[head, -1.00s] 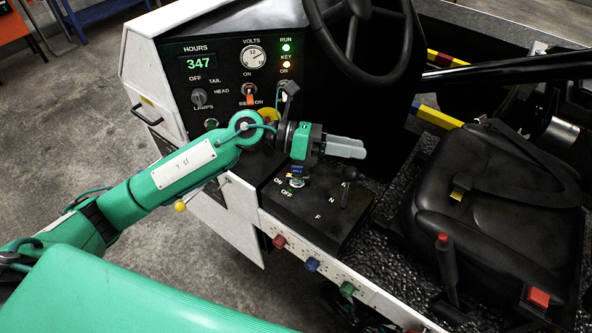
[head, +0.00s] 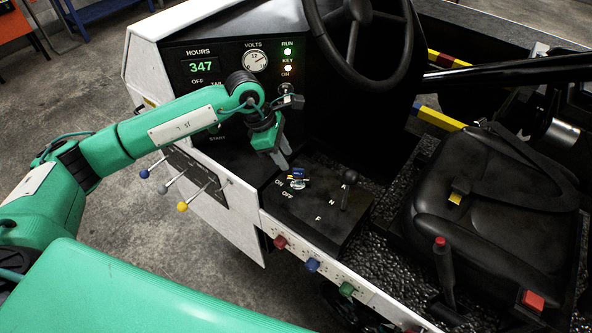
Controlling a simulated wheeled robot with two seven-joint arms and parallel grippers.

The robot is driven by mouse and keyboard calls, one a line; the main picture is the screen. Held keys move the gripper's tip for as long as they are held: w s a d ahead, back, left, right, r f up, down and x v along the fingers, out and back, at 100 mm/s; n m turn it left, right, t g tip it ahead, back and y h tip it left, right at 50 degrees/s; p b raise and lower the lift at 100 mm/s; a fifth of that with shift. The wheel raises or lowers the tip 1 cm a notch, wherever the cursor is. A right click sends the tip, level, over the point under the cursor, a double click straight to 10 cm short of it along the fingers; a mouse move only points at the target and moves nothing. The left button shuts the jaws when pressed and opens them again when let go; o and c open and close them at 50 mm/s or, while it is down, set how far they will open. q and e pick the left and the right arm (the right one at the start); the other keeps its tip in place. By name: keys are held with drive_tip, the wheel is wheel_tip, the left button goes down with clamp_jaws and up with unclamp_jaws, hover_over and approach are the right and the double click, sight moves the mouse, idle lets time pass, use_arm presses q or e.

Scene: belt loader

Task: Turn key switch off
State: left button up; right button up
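The key switch (head: 297,184) sits on the black console box (head: 325,208), with a blue-tagged key (head: 299,173) in it. ON and OFF labels are printed to its left and below. My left gripper (head: 283,160) points down just above and to the left of the key, apart from it. Its fingers are seen nearly edge-on, so their opening cannot be told. On the dash panel, the green RUN light (head: 287,51) and the amber KEY ON light (head: 286,68) are lit. My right gripper is not in view.
A selector lever (head: 347,190) rises from the console, right of the key. The steering wheel (head: 365,40) is above and the black seat (head: 487,205) is to the right. Several coloured-knob levers (head: 182,206) stick out at the left. My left arm covers part of the dash.

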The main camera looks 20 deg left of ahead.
sight(296, 176)
use_arm(q)
drive_tip(key=p+x, duration=0.2)
drive_tip(key=x, duration=0.6)
drive_tip(key=shift+d+f, duration=0.1)
clamp_jaws()
